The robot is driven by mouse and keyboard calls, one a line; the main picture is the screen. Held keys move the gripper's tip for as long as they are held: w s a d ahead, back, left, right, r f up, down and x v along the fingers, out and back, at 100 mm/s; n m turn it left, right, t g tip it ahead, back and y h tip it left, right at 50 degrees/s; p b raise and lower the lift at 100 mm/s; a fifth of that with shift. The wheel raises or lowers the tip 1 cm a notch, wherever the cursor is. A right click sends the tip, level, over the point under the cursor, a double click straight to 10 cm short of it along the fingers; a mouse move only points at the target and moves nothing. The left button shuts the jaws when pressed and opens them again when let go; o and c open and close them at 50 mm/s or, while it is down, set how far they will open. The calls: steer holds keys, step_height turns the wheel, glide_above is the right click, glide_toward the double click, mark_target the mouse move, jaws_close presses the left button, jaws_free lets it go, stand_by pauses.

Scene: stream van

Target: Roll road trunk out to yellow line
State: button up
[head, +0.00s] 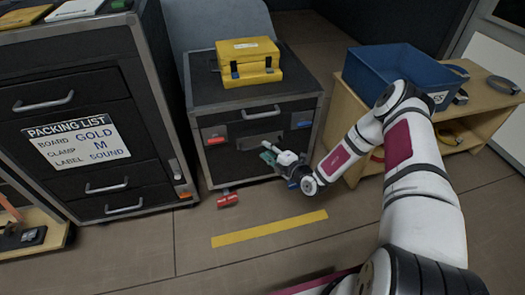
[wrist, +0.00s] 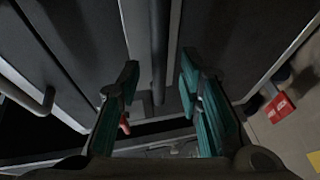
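The road trunk (head: 225,165) is a dark case with pale metal edges, standing behind the yellow line (head: 270,229) on the floor. A red tab (head: 228,200) shows at its lower left corner and a blue one (head: 294,183) lower right. The red tab also shows in the wrist view (wrist: 279,108), with lettering too small to read. My gripper (head: 268,152) is at the trunk's front. In the wrist view my gripper (wrist: 158,88) is open, with a dark bar (wrist: 159,45) showing between its fingers. I cannot tell whether they touch it.
A yellow case (head: 248,62) sits on the trunk. A drawer cabinet (head: 90,120) with a packing list (head: 78,137) stands close on the left. A wooden shelf (head: 348,110) with a blue bin (head: 400,75) stands right. The floor around the line looks clear, apart from my arm.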

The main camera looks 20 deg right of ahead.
mark_target(263, 147)
steer(key=shift+b+x, duration=0.45)
steer(key=shift+x, duration=1.25)
jaws_close()
